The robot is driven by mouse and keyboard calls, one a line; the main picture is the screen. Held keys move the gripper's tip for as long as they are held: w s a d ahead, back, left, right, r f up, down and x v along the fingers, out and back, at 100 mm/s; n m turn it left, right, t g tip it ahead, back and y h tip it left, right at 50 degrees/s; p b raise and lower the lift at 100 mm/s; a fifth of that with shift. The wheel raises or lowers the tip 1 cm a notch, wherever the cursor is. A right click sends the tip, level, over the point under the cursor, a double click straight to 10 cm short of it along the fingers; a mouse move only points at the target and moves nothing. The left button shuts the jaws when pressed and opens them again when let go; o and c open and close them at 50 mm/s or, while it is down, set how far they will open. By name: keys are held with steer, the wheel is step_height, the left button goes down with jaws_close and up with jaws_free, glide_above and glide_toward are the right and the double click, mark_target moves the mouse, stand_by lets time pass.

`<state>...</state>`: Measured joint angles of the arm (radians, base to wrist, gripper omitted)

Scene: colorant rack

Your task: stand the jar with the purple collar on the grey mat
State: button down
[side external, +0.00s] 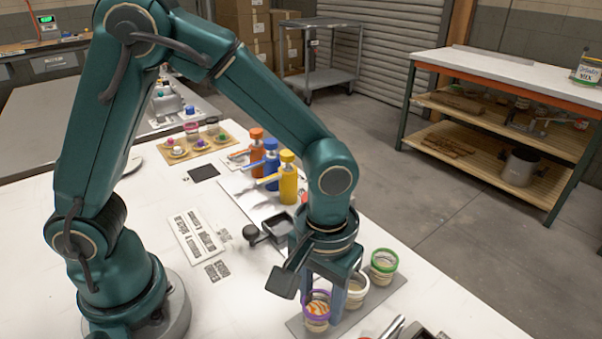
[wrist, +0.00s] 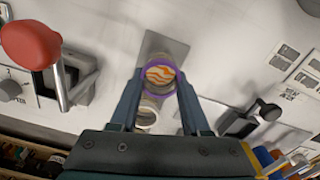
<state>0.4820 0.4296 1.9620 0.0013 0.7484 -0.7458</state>
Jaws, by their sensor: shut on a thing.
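The jar with the purple collar (side external: 317,311) is over the near end of the grey mat (side external: 375,304), looking upright. My gripper (side external: 322,303) is shut on this jar, with one finger on each side. In the wrist view the purple-collared jar (wrist: 160,74) shows orange and cream swirls inside, between the fingertips of my gripper (wrist: 160,80). The grey mat (wrist: 164,45) extends beyond it there. I cannot tell whether the jar's base touches the mat.
A white-collared jar (side external: 356,287) and a green-collared jar (side external: 383,264) stand on the mat close behind, in a row. Orange, blue and yellow pump bottles (side external: 288,180) stand farther back.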

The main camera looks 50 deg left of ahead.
steer(key=shift+f, duration=0.45)
stand_by(0.5)
jaws_free()
stand_by(0.4)
steer(key=shift+r, duration=0.1)
step_height(320, 180, up, 7)
stand_by(1.0)
stand_by(0.5)
